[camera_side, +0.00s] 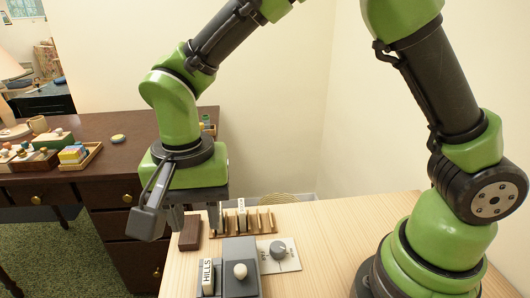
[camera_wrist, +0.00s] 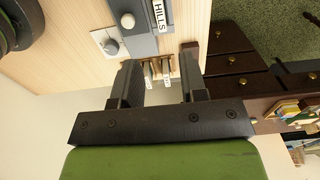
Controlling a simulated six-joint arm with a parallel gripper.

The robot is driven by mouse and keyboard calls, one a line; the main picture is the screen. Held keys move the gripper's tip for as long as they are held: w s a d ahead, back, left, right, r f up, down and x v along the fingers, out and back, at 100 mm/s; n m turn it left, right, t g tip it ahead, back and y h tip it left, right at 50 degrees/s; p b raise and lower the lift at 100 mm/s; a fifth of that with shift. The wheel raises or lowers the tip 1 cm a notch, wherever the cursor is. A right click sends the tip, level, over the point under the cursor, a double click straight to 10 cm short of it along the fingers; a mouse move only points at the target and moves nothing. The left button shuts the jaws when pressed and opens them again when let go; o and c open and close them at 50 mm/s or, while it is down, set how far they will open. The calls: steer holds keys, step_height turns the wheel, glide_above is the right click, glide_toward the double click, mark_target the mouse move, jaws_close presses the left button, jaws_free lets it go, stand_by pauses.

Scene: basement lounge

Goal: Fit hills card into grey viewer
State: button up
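The grey viewer (camera_side: 240,284) sits on the light wooden table, with a pale round knob on top. A white HILLS face (camera_side: 207,272) is at its left part; it reads as the hills card in the viewer's slot, but I cannot tell how deep it sits. The same HILLS face (camera_wrist: 160,14) and viewer (camera_wrist: 143,44) show at the top of the wrist view. My gripper (camera_wrist: 162,84) is open and empty, its two fingers apart. In the side view my gripper (camera_side: 195,218) points down behind the viewer, near the card rack.
A wooden rack (camera_side: 264,224) with labelled cards stands behind the viewer; it lies beyond my fingers in the wrist view (camera_wrist: 158,70). A dark brown block (camera_side: 190,234) is left of it. A dial plate (camera_side: 289,259) is right of the viewer. A dark desk (camera_side: 110,170) stands at left.

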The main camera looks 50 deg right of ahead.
steer(key=s+d+r+n+t+y, duration=0.25)
steer(key=s+d+r, duration=0.25)
steer(key=d+r, duration=0.6)
steer(key=s+d+r+n+t, duration=0.2)
steer(key=s+d+r+t, duration=0.1)
steer(key=s, duration=0.5)
steer(key=shift+s+d+t, duration=0.2)
steer(key=shift+t, duration=0.65)
steer(key=shift+o, duration=0.5)
steer(key=shift+w+h, duration=0.1)
steer(key=shift+h, duration=0.15)
